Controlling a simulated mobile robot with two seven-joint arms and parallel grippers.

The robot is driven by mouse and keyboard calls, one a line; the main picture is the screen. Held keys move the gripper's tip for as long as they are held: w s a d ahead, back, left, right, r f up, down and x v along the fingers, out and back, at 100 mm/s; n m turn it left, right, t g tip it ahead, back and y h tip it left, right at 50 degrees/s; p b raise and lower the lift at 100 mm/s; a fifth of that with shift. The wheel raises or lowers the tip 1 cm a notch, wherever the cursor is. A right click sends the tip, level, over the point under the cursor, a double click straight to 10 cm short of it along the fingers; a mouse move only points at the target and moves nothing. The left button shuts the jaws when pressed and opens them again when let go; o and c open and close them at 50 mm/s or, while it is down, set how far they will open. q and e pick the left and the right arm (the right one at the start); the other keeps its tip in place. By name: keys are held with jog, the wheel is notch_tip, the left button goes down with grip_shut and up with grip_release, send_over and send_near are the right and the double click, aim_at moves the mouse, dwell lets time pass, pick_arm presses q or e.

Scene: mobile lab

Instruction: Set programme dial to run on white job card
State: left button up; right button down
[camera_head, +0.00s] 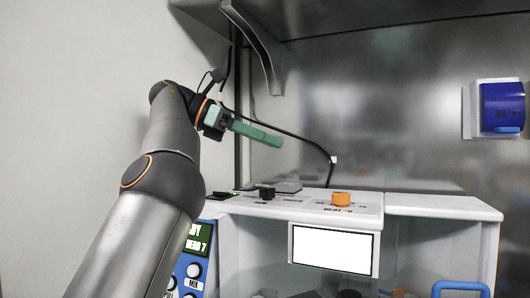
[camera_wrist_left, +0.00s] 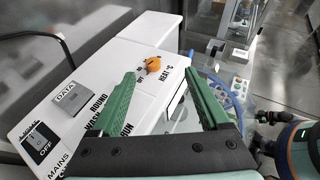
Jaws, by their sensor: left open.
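A black knob (camera_head: 267,193), seemingly the programme dial, stands on the white machine's top (camera_head: 300,204). In the left wrist view the lettering RUN, WASH and ROUND shows, but the knob itself seems hidden behind the left-hand green finger. A blank white rectangle with a black border (camera_head: 332,250) is on the machine's front; I cannot tell whether it is the job card. My left gripper (camera_head: 264,136) is above the machine top, apart from it. In the left wrist view its green fingers (camera_wrist_left: 160,76) are spread with nothing between them.
A blue control panel (camera_head: 193,262) stands below left. A black cable hangs behind the gripper.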

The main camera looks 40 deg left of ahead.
pick_arm(q)
jog(key=shift+s+d+r+b, duration=0.35)
jog(key=shift+s+d+r, duration=0.2)
jog(key=shift+s+d, duration=0.3)
jog(key=shift+s, duration=0.1)
